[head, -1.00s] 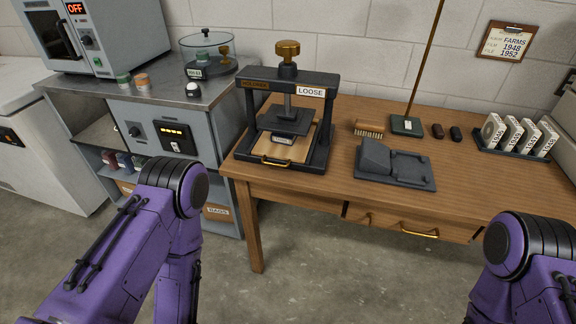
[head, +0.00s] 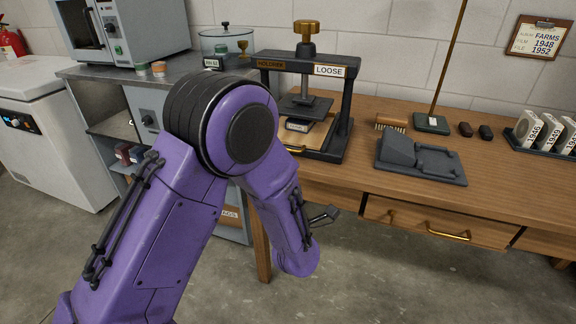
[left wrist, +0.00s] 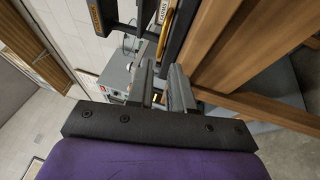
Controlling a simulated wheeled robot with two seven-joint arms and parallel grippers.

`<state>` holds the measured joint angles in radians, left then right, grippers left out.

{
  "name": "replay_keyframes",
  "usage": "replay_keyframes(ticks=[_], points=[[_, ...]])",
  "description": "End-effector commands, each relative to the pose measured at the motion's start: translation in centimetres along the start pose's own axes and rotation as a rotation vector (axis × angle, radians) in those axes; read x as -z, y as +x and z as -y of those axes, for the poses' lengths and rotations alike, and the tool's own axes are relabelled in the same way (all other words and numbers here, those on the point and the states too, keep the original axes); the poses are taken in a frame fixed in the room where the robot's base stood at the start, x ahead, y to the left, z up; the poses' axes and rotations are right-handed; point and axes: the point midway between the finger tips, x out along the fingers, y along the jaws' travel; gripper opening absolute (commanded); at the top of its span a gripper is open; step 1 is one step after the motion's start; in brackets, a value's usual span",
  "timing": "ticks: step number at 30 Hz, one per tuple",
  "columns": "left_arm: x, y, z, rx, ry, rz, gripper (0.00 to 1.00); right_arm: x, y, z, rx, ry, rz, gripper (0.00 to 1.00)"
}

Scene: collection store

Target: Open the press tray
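The dark press (head: 346,100) stands on the wooden table with a brass knob on top and a sign reading LOOSE. Its pale wooden tray (head: 315,138) lies low in the frame under the dark plate. The tray's brass handle (head: 293,149) is at the front, partly hidden by my left arm; it also shows in the left wrist view (left wrist: 165,38). My left gripper (head: 326,214) is mostly hidden by my forearm, in front of the table edge and below the tray. In the left wrist view its fingers (left wrist: 162,80) are apart and empty, with the handle beyond them. My right gripper is out of view.
A brush (head: 391,123), a dark grey stand (head: 425,160) and a tray of labelled reels (head: 545,140) occupy the wooden table (head: 350,180). Brass-handled drawers (head: 440,223) are below. A grey cabinet with an oven (head: 120,30) stands left.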

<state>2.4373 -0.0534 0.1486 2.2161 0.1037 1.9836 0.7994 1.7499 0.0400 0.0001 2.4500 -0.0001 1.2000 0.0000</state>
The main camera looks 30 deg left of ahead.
Motion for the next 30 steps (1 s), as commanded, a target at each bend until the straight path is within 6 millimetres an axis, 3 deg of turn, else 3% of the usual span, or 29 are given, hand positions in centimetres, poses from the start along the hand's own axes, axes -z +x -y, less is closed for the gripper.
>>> replay_keyframes(ticks=[6,12,22,23,24,30], points=[[0.0,5.1,-0.1,0.002,0.004,-0.001,0.21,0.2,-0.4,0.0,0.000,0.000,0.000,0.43],[0.0,8.2,0.0,0.004,0.007,0.000,0.21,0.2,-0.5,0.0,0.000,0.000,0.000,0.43],[0.0,8.9,0.1,0.005,0.010,0.003,0.21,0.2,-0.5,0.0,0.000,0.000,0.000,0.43],[0.0,8.9,0.1,0.005,0.010,0.003,0.15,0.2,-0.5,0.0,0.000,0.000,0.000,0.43],[0.0,8.9,0.1,0.005,0.010,0.003,0.02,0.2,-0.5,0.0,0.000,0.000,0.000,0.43],[0.0,8.9,0.1,0.005,0.010,0.003,0.00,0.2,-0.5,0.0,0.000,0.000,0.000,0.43]])
